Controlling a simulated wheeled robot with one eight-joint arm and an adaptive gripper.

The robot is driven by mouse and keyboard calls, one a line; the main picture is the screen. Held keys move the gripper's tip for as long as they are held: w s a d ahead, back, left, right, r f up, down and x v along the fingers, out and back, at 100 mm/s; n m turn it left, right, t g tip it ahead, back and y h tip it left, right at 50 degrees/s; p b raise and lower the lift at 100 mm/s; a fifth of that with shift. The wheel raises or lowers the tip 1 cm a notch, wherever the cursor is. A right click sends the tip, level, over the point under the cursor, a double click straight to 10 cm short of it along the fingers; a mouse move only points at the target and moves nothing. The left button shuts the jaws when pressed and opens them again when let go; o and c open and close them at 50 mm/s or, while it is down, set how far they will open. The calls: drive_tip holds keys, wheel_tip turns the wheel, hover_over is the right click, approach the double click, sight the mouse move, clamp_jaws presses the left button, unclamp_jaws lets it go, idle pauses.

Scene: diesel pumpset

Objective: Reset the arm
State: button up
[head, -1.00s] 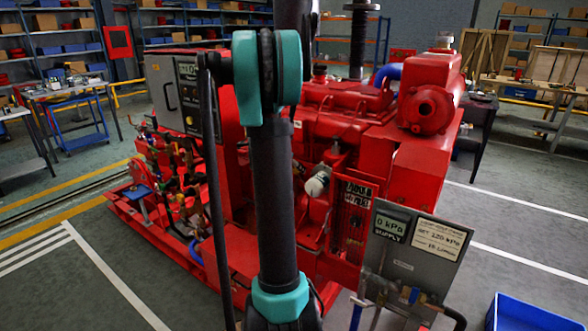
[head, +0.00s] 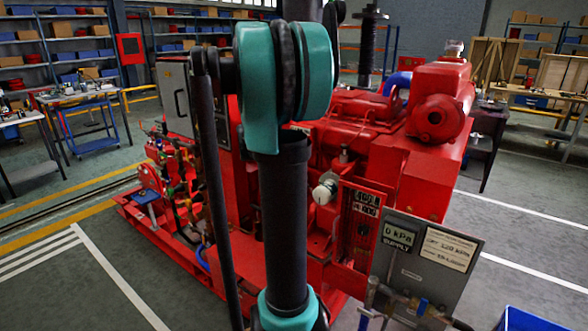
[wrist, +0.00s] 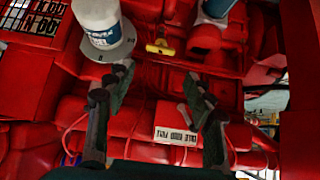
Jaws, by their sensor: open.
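My gripper (wrist: 156,88) shows in the wrist view with its two dark fingers spread apart and nothing between them. Below and behind the fingers is the red diesel pumpset, seen close up. A white cylinder (wrist: 98,22) with a blue label is near the tip of the left finger; I cannot tell whether they touch. In the head view my arm stands in front of the red pumpset (head: 405,170) and hides part of it. My gripper is not visible in the head view.
A grey panel (head: 408,275) reading "0 kPa SUPPLY" stands at the pumpset's front right. A blue bin (head: 525,320) is at the lower right edge. A blue trolley (head: 92,125) and shelves (head: 75,50) stand at the back left.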

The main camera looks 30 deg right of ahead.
drive_tip(key=shift+s+a+r, duration=0.1)
drive_tip(key=shift+a+r, duration=0.15)
idle(0.4)
drive_tip(key=s+a+f+n+y, duration=0.2)
drive_tip(key=s+a+f+n, duration=0.2)
drive_tip(key=a, duration=0.6)
drive_tip(key=s+a+f+n+y, duration=0.3)
drive_tip(key=s+a+f+n, duration=0.2)
drive_tip(key=s+a+f, duration=0.3)
drive_tip(key=s+a+f+n+y, duration=0.3)
drive_tip(key=s+a+f, duration=0.3)
drive_tip(key=s+a, duration=0.4)
drive_tip(key=shift+s+a+n+t, duration=0.4)
drive_tip(key=shift+a+n, duration=0.3)
drive_tip(key=shift+a, duration=0.2)
drive_tip(key=shift+r, duration=0.1)
drive_tip(key=shift+c, duration=0.2)
